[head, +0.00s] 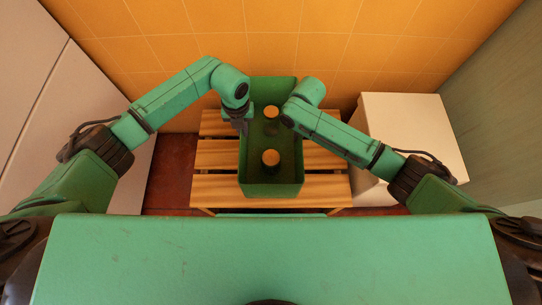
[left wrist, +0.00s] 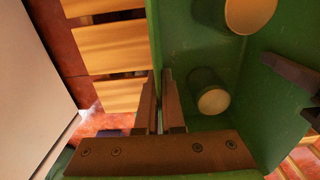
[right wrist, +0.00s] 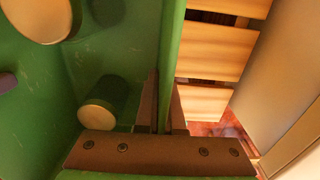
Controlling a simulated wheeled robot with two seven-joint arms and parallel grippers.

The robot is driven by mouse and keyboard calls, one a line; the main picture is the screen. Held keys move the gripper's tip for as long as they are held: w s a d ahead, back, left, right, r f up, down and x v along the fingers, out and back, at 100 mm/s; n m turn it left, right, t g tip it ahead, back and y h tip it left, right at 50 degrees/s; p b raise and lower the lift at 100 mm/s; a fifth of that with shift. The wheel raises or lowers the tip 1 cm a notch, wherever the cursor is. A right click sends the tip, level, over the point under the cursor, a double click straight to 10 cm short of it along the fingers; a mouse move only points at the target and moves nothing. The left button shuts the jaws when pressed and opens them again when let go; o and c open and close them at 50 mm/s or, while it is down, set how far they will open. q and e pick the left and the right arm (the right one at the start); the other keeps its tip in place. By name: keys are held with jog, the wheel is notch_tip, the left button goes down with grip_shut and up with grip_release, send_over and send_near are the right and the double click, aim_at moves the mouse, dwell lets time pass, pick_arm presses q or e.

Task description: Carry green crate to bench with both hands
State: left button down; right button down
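The green crate (head: 271,189) is over the slatted wooden bench (head: 217,187), long side pointing away from me. I cannot tell whether its base rests on the slats. Two round jars with tan lids stand inside, one near (head: 271,157) and one far (head: 271,112). My left gripper (head: 241,126) is at the crate's left wall; in the left wrist view its fingers (left wrist: 159,100) are closed around that wall. My right gripper is hidden behind its arm in the head view; in the right wrist view its fingers (right wrist: 164,100) are closed around the opposite wall.
An orange tiled wall (head: 320,50) stands close behind the bench. A white box (head: 412,130) stands right of the bench, and a pale cabinet (head: 60,110) is at the left. A strip of red floor (head: 172,170) shows left of the bench.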

pick_arm(q)
jog(key=shift+r, duration=0.1)
